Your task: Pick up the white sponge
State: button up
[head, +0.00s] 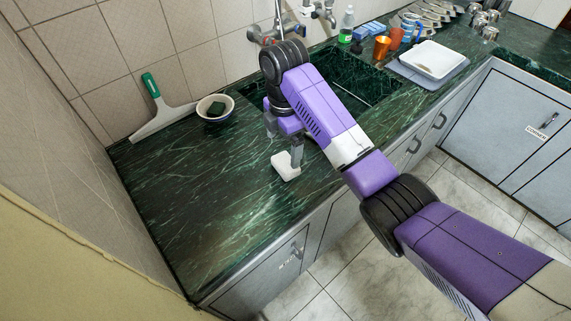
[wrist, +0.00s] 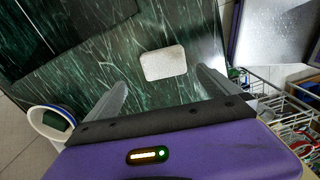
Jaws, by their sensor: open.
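The white sponge (head: 285,167) is a small pale block lying on the dark green marbled counter (head: 190,200), near its front edge. In the wrist view the sponge (wrist: 163,63) lies flat, just beyond the fingertips and in line with the gap between them. My gripper (head: 286,150) points down close to the sponge, with one finger overlapping its top edge in the head view. In the wrist view my gripper (wrist: 162,82) has its two fingers spread wide with nothing between them. I cannot tell the exact height of the fingertips above the counter.
A white bowl (head: 228,103) holding a dark green sponge (head: 217,109) stands at the back, beside a squeegee (head: 158,112). The sink (head: 340,82) is behind my arm. A white tray (head: 433,58), cups and a bottle (head: 347,25) are further right. The counter's near left is clear.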

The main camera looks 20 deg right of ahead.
aim_at(286, 162)
jog(key=shift+s+d+f, duration=0.15)
jog(key=shift+f, duration=0.05)
jog(key=shift+s+d+f+p, duration=0.1)
jog(key=shift+f+p, duration=0.2)
jog(key=shift+f, duration=1.5)
jog(key=shift+s+f+p, duration=0.1)
jog(key=shift+f+p, duration=0.2)
jog(key=shift+f, duration=1.5)
jog(key=c, duration=1.4)
jog(key=shift+o, duration=0.2)
jog(key=shift+r, duration=0.1)
notch_tip(286, 162, up, 20)
jog(key=p, duration=0.5)
jog(key=shift+p, duration=0.35)
